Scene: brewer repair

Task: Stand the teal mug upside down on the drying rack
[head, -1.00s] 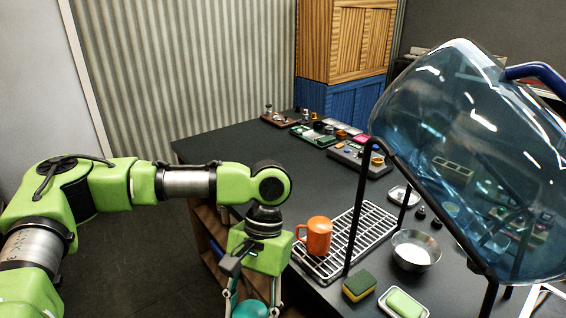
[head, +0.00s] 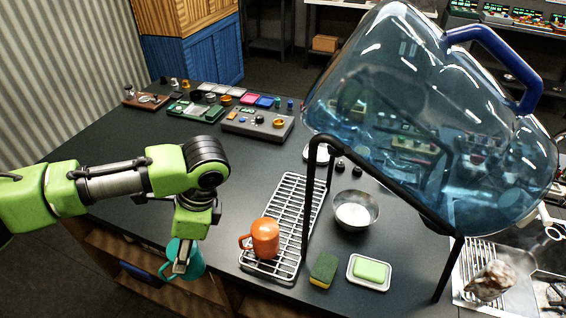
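The teal mug (head: 194,258) hangs at my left gripper (head: 181,266), off the table's near left edge. A finger lies across the mug and its handle points left; the gripper looks shut on it. I cannot tell which way the mug's mouth faces. The white wire drying rack (head: 292,205) lies on the dark table to the right of the gripper. An orange mug (head: 265,238) stands on the rack's near part, handle to the left. The rack's far part is bare. My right gripper is not in view.
A big blue water bottle (head: 420,120) leans on a black frame (head: 308,200) whose leg stands by the rack's right side. A metal bowl (head: 356,210), sponge (head: 323,270) and soap dish (head: 369,272) sit right of the rack. Small parts trays (head: 258,123) stand at the back.

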